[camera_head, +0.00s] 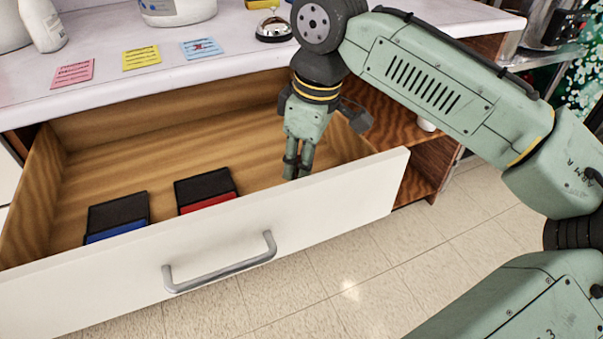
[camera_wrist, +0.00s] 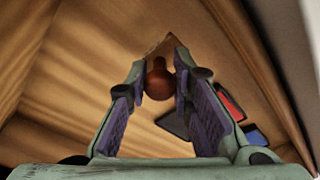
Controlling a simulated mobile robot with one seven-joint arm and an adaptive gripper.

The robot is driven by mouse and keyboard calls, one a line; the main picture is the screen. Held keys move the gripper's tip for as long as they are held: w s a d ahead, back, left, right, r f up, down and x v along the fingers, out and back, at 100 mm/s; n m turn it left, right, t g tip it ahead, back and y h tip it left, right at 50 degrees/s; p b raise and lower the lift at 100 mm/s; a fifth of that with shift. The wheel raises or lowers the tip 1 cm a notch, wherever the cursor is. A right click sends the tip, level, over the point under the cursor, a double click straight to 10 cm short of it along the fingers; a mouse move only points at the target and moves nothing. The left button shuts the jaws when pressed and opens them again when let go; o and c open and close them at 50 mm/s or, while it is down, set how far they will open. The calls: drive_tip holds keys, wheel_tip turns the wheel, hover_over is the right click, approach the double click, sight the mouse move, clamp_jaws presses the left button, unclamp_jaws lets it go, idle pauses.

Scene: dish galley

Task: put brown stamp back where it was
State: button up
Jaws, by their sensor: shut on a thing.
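My gripper (camera_head: 297,172) reaches down into the open drawer (camera_head: 310,215), near its right end, just behind the white front panel. In the wrist view its two fingers (camera_wrist: 160,85) are shut on the brown stamp (camera_wrist: 158,82), whose rounded reddish-brown knob shows between the fingertips. The stamp's lower part is hidden in the wrist view, and I cannot make the stamp out in the head view. I cannot tell whether its base touches the drawer floor.
A red ink pad (camera_head: 207,191) and a blue ink pad (camera_head: 117,218), both with black tops, lie left of my gripper in the drawer. Pink (camera_head: 73,73), yellow (camera_head: 141,57) and blue (camera_head: 201,47) notes and a bell (camera_head: 273,29) are on the counter above.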

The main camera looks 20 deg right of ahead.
drive_tip(key=shift+f, duration=1.2)
drive_tip(key=shift+f, duration=0.1)
drive_tip(key=o, duration=0.9)
wheel_tip(320, 180, up, 12)
drive_tip(key=s+d+p, duration=0.1)
drive_tip(key=shift+d, duration=0.15)
drive_tip(key=shift+s, duration=0.1)
